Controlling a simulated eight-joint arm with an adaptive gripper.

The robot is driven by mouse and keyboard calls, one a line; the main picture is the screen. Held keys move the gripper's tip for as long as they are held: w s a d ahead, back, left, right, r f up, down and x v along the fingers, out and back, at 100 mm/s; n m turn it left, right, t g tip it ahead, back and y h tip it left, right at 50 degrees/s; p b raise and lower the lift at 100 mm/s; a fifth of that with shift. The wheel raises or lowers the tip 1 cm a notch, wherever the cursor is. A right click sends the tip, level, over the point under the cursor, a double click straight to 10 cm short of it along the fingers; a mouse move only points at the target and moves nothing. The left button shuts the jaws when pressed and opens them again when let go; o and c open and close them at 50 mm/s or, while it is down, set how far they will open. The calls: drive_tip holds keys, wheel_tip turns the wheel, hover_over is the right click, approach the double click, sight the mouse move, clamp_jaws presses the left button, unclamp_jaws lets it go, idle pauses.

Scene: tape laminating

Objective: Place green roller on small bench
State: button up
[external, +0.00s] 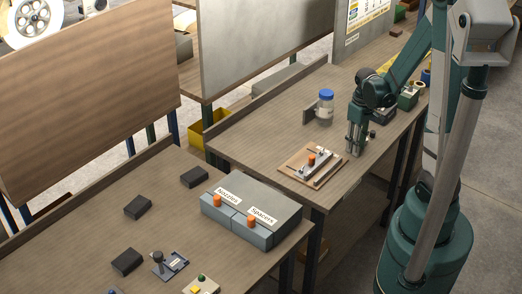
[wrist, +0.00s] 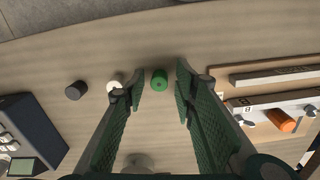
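In the wrist view, the green roller (wrist: 160,78) stands upright on the wooden worktop, framed between my fingertips. My gripper (wrist: 159,92) is open and points down at it, with a gap visible on both sides. In the external view my gripper (external: 356,150) is low over the farther bench (external: 255,148), right of the clamp board. The green roller cannot be made out there, probably hidden by the gripper. A nearer bench (external: 90,220) stands at the front left. Which of the two is the small bench I cannot tell.
A white roller (wrist: 115,86) and a dark roller (wrist: 75,90) stand left of the green one. A clamp board (external: 312,165) with an orange knob lies beside my gripper. A blue-lidded jar (external: 325,107) stands behind. Grey boxes (external: 252,215) occupy the nearer bench.

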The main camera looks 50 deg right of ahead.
drive_tip(key=shift+r, duration=0.15)
wheel_tip(320, 180, up, 12)
drive_tip(key=p, duration=0.2)
drive_tip(key=shift+p, duration=0.3)
idle(0.7)
drive_tip(key=shift+a, duration=0.1)
idle(0.4)
drive_tip(key=a+r+t, duration=0.2)
drive_tip(key=a+r, duration=0.3)
drive_tip(key=a, duration=0.3)
drive_tip(key=a+r+n+t, duration=0.1)
drive_tip(key=a+r+t, duration=0.1)
drive_tip(key=a+r, duration=0.3)
drive_tip(key=a+r+t, duration=0.3)
drive_tip(key=a+r, duration=0.2)
drive_tip(key=a, duration=0.7)
drive_tip(key=shift+s+r+n, duration=0.15)
drive_tip(key=shift+r+n, duration=0.2)
drive_tip(key=shift+n, duration=0.05)
